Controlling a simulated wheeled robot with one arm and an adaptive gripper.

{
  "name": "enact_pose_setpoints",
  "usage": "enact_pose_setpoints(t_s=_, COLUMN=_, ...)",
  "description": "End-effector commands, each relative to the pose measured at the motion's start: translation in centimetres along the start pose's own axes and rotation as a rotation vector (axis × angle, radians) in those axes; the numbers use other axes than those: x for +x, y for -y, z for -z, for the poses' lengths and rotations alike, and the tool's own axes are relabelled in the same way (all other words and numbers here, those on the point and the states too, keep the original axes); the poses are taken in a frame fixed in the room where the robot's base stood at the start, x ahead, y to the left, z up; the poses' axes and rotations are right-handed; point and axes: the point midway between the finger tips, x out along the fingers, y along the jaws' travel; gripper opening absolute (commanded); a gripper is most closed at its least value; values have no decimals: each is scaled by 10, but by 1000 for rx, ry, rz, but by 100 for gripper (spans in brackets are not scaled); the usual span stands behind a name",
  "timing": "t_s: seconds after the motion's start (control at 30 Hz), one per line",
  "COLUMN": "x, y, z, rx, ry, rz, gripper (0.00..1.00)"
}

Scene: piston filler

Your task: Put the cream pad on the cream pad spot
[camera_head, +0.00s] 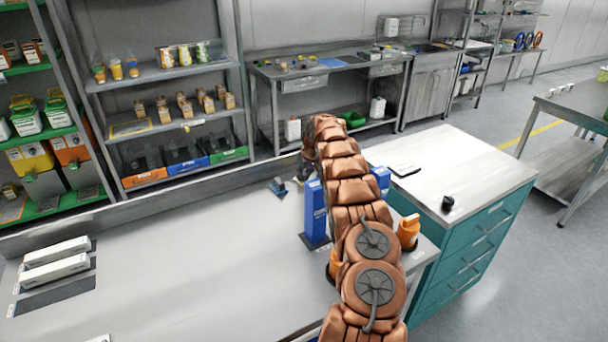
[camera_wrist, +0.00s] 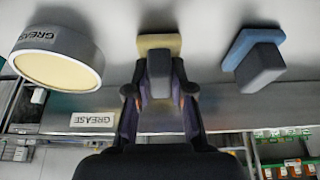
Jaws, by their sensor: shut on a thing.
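The cream pad (camera_wrist: 170,40) is a flat cream slab with a dark grey block handle (camera_wrist: 160,72), at top centre of the wrist view. My gripper (camera_wrist: 160,90) has its two fingers closed on the handle's sides. Whether the pad touches the grey bench or hangs just above it, I cannot tell. In the head view my arm reaches away over the bench, with my gripper (camera_head: 302,168) near the bench's back edge. The pad cannot be made out there. I cannot identify the cream pad spot in either view.
A blue pad (camera_wrist: 242,45) with a grey handle lies beside the cream pad; it also shows in the head view (camera_head: 278,186). A round grease tin (camera_wrist: 65,55) and a GREASE label (camera_wrist: 93,119) are at left. A blue post (camera_head: 315,212) stands close to my arm. The bench's middle (camera_head: 190,250) is clear.

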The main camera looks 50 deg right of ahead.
Motion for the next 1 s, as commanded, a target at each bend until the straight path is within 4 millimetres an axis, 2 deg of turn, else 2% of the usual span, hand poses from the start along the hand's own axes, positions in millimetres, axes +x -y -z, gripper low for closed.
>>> enact_pose_setpoints(t_s=0.03, x=3, y=0, z=-1, rx=0, ry=0, rz=0, gripper=0)
enact_pose_setpoints(t_s=0.07, x=2, y=0, z=-1, rx=0, ry=1, rz=0, gripper=24)
enact_pose_setpoints(t_s=0.3, x=2, y=0, z=-1, rx=0, ry=1, rz=1, gripper=47)
enact_pose_setpoints(t_s=0.77, x=-5, y=0, z=1, rx=-1, ry=1, rz=0, gripper=47)
enact_pose_setpoints(t_s=1.0, x=-28, y=0, z=1, rx=-1, ry=-1, rz=-2, gripper=47)
